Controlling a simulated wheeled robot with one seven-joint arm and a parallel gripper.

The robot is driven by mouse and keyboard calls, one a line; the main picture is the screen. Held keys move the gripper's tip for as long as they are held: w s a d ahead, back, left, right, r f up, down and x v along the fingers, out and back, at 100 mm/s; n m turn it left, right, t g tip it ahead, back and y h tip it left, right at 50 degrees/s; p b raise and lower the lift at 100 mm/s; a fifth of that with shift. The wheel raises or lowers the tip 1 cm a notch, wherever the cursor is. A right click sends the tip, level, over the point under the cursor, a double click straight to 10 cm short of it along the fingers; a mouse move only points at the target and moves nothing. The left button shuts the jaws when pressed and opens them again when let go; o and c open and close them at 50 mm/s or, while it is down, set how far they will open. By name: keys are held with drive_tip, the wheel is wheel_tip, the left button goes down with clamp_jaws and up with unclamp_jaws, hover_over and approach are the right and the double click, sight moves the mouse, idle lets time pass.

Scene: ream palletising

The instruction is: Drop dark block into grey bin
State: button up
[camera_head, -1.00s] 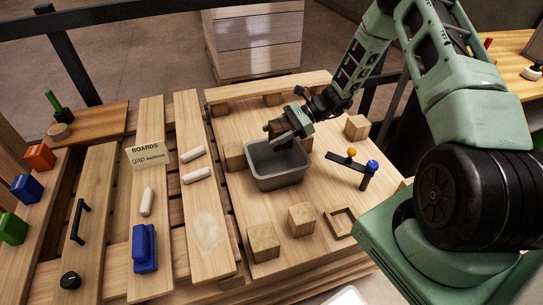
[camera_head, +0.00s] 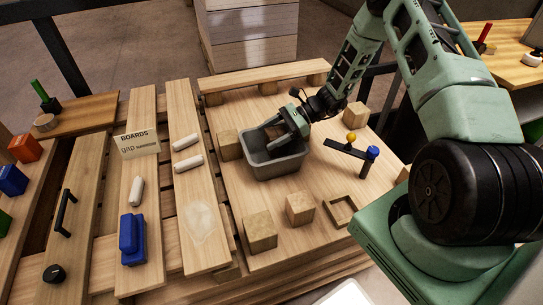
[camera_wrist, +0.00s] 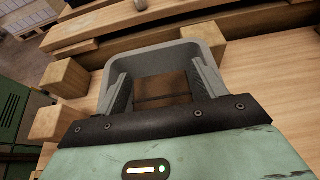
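The grey bin (camera_head: 276,167) stands upright on the right-hand part of the pallet. My gripper (camera_head: 277,141) reaches down into it, with the fingers inside the rim. In the wrist view the bin's grey wall (camera_wrist: 150,59) surrounds the fingers. There the dark block (camera_wrist: 162,86) shows brown and fills the gap between my two fingers, seeming to touch both. Its underside is hidden, so I cannot tell whether it rests on the bin floor. In the head view the fingers and bin wall mostly hide it.
Light wooden cubes stand around the bin, one close to its left (camera_head: 229,145) and two in front (camera_head: 260,231) (camera_head: 300,209). A BOARDS sign (camera_head: 137,143) and white pieces lie left.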

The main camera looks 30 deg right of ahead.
drive_tip(key=shift+o, duration=0.3)
drive_tip(key=v, duration=1.7)
drive_tip(key=shift+r+b, duration=0.2)
drive_tip(key=shift+b, duration=0.1)
drive_tip(key=shift+s+d, duration=0.1)
drive_tip(key=shift+s, duration=0.05)
